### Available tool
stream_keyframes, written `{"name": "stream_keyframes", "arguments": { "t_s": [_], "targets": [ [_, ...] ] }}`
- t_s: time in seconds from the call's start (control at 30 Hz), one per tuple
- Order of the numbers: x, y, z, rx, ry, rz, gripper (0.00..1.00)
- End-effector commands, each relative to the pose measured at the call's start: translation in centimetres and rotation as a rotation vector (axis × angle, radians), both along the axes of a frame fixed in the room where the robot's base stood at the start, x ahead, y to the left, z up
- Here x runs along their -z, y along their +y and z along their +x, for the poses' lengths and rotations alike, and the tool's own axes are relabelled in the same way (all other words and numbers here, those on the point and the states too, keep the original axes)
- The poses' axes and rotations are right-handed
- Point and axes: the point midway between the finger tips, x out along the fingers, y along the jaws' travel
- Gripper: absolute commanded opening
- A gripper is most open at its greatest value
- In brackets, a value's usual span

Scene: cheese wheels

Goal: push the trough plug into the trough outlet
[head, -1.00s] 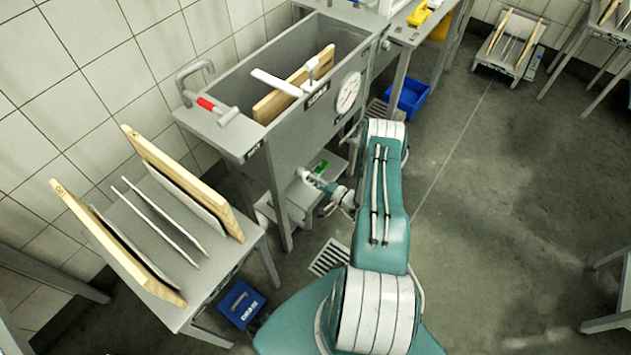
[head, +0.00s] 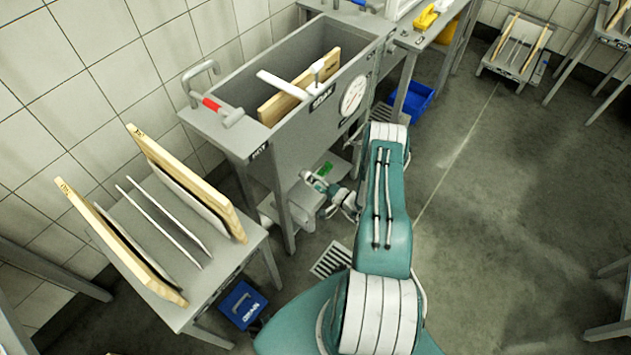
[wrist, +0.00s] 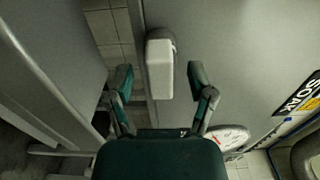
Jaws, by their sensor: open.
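The grey trough (head: 240,104) stands at the upper middle of the head view, with a wooden board and a white lever at its front wall. My gripper (head: 309,180) is low in front of it, near the shelf below, small and partly hidden by my arm. In the wrist view my gripper (wrist: 160,78) is open, one dark green finger on each side of a pale rounded block (wrist: 160,68) with a dark round part behind it. Gaps show between the block and both fingers. I cannot tell whether this block is the plug or part of the outlet.
A round gauge (head: 353,96) is on the trough front; its edge also shows in the wrist view (wrist: 232,136). A rack of boards (head: 215,283) stands at left. A blue box (head: 242,304) and floor drain (head: 331,260) lie nearby.

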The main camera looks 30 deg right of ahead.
Motion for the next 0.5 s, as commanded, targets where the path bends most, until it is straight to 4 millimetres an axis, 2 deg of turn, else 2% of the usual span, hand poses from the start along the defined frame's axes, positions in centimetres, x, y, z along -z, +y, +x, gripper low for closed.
{"name": "stream_keyframes", "arguments": {
  "t_s": [0.17,0.5],
  "targets": [
    [0.0,-1.1,-2.5,0.007,0.001,0.001,0.70],
    [0.1,-3.3,-9.0,0.006,0.000,0.000,0.70]
  ]
}}
